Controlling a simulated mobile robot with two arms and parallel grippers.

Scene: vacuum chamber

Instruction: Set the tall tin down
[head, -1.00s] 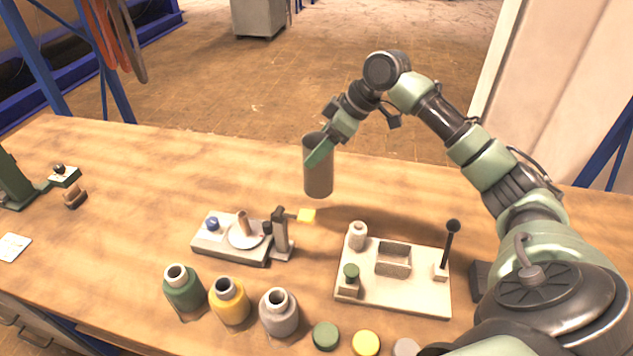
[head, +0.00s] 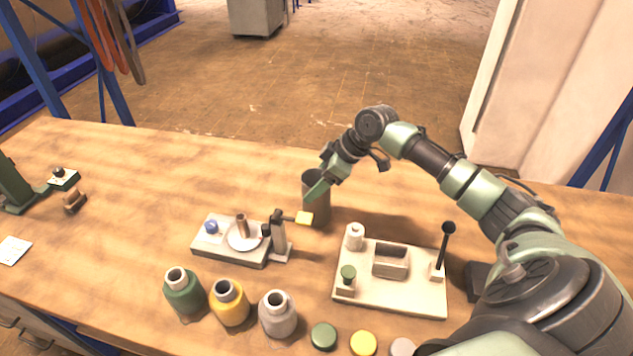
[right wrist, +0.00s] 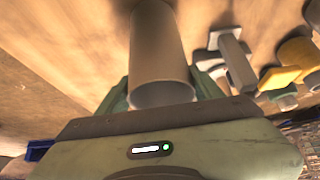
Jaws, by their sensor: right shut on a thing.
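The tall tin (head: 317,208) is a grey-brown open cylinder in the head view, upright behind the two device boards on the wooden table (head: 150,175). My right gripper (head: 318,190) is shut on the tin near its upper part. In the right wrist view the tin (right wrist: 160,50) stands between the green fingers (right wrist: 163,92), its rim towards the camera. The tin's base is low, at or close to the tabletop; I cannot tell whether it touches. My left gripper is not in view.
A board with a white dish (head: 230,255) and a post with a yellow block (head: 304,218) stand close in front-left of the tin. A cream board (head: 390,295) lies front-right. Green (head: 184,292), yellow (head: 230,302) and grey (head: 277,314) bottles line the front.

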